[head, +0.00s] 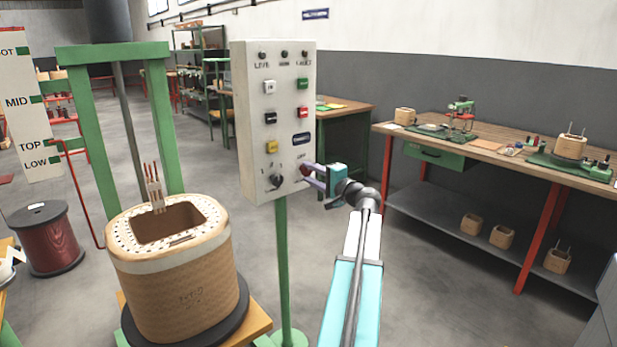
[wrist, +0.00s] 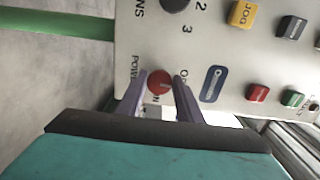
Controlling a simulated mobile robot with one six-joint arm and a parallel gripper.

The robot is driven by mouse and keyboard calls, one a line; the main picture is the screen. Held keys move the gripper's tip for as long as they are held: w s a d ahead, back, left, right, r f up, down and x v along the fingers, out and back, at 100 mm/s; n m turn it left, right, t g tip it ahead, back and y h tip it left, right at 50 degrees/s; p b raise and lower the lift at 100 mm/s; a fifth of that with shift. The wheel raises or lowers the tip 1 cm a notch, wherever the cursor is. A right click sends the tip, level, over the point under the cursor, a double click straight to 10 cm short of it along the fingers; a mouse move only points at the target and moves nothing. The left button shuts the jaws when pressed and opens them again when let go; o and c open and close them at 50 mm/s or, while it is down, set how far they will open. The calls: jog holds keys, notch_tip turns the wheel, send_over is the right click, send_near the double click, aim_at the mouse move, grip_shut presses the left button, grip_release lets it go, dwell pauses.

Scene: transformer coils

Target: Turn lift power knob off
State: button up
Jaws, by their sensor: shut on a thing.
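The control panel (head: 273,120) is an upright white box on a green post, with labelled buttons and knobs. The red power knob (wrist: 159,82) sits low on the panel, beside lettering that starts "POW", between the two purple fingers of my gripper (wrist: 160,92). The fingers are shut on the knob, one on each side.
A black selector knob (head: 276,181) is just left of my gripper; yellow (head: 271,147), red (head: 302,112) and green (head: 302,84) buttons are above. A large wound coil (head: 180,285) stands left of the post. A workbench (head: 480,144) is at the right, with open floor between.

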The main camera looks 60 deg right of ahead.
jog(key=shift+w, duration=0.1)
jog(key=o, duration=1)
jog(key=v, duration=1.4)
jog(key=shift+a, duration=0.1)
